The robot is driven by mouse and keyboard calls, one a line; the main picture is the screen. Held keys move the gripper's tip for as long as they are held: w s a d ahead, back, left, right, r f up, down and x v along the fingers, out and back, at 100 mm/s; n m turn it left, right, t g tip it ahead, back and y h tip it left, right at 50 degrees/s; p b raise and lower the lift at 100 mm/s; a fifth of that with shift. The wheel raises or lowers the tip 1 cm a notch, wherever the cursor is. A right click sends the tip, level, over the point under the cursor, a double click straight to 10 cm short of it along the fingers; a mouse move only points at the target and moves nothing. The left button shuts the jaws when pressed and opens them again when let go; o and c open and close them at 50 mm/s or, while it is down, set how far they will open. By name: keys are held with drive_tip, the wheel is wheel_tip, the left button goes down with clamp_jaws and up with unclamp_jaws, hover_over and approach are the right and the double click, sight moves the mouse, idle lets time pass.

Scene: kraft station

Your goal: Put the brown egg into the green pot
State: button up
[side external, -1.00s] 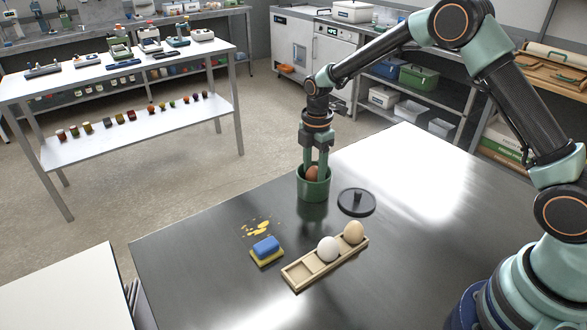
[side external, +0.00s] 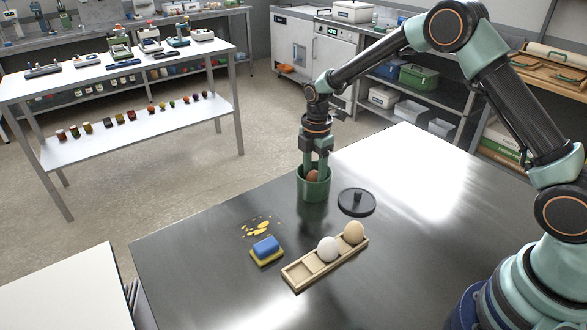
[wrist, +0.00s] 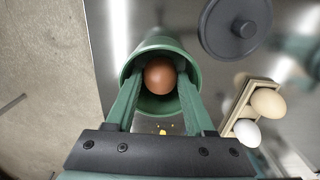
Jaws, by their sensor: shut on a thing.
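The brown egg (side external: 313,176) is at the mouth of the green pot (side external: 314,191), partly hidden behind the pot's near wall. My gripper (side external: 315,172) points down into the pot and is shut on the egg. In the wrist view the egg (wrist: 160,76) sits between my two green fingertips (wrist: 158,82), inside the ring of the pot's rim (wrist: 131,62). The pot stands upright on the dark table. How far the egg is above the pot's floor is hidden.
A dark lid (side external: 357,202) with a knob lies right of the pot. A wooden egg holder (side external: 300,273) in front holds a white egg (side external: 328,249) and a cream egg (side external: 354,232). A blue and yellow sponge (side external: 266,248) lies near a yellow spill (side external: 257,228).

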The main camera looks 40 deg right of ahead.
drive_tip(key=shift+f, duration=0.4)
idle(0.3)
drive_tip(key=o, duration=0.9)
wheel_tip(320, 180, up, 12)
drive_tip(key=s+d+r+m+t, duration=0.1)
drive_tip(key=s+r+m+t, duration=0.2)
drive_tip(key=s+r+m, duration=0.6)
drive_tip(key=s+d+r+m+t, duration=0.1)
drive_tip(key=s+m+t, duration=0.1)
drive_tip(key=s+m, duration=0.7)
drive_tip(key=s, duration=0.3)
drive_tip(key=shift+d+r+t, duration=0.2)
drive_tip(key=shift+r+t, duration=0.1)
